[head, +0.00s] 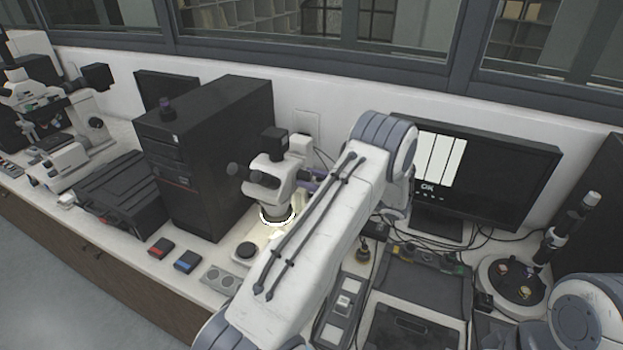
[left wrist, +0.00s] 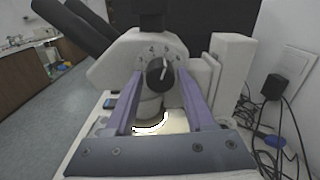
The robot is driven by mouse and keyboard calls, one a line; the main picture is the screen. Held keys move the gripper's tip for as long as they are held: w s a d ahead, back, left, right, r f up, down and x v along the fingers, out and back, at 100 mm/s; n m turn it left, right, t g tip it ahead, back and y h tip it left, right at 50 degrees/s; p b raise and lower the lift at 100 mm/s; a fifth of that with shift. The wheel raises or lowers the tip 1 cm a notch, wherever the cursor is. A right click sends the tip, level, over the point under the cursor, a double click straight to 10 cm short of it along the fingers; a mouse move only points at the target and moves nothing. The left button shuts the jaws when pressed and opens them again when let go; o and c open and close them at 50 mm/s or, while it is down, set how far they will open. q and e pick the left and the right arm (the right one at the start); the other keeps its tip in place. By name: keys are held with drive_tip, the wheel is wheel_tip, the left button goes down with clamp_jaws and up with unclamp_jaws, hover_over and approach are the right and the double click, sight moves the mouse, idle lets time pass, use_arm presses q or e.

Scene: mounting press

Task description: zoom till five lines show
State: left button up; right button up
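A white stereo microscope (head: 268,180) with a lit ring under its head stands on the bench, left of the middle in the head view. In the left wrist view its black round zoom knob (left wrist: 159,73) faces me, with a white mark pointing up and slightly right. My left gripper (left wrist: 160,78) has its two purple fingers apart, one on each side of the knob, with a gap visible on both sides. In the head view my arm partly hides this gripper (head: 313,182). The monitor (head: 510,178) shows a white panel with a few dark vertical lines and "OK" below. My right gripper is out of view.
A black computer tower (head: 210,150) stands left of the microscope. A red box (head: 161,248) and a blue box (head: 187,262) lie in front of it. A round turntable (head: 512,285) and a dark tray (head: 425,280) are at the right. Cables hang at the wall.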

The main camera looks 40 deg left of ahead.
use_arm(q)
clamp_jaws()
drive_tip(key=shift+f+n+b, duration=0.2)
drive_tip(key=shift+n+b, duration=0.4)
drive_tip(key=shift+b, duration=0.35)
drive_tip(key=n+b, duration=0.4)
drive_tip(key=b, duration=0.1)
drive_tip(key=shift+b, duration=0.4)
drive_tip(key=shift+w+r+n+b, duration=0.1)
drive_tip(key=shift+r+n+b, duration=0.1)
drive_tip(key=shift+n+b, duration=1.15)
drive_tip(key=shift+o, duration=2.4)
unclamp_jaws()
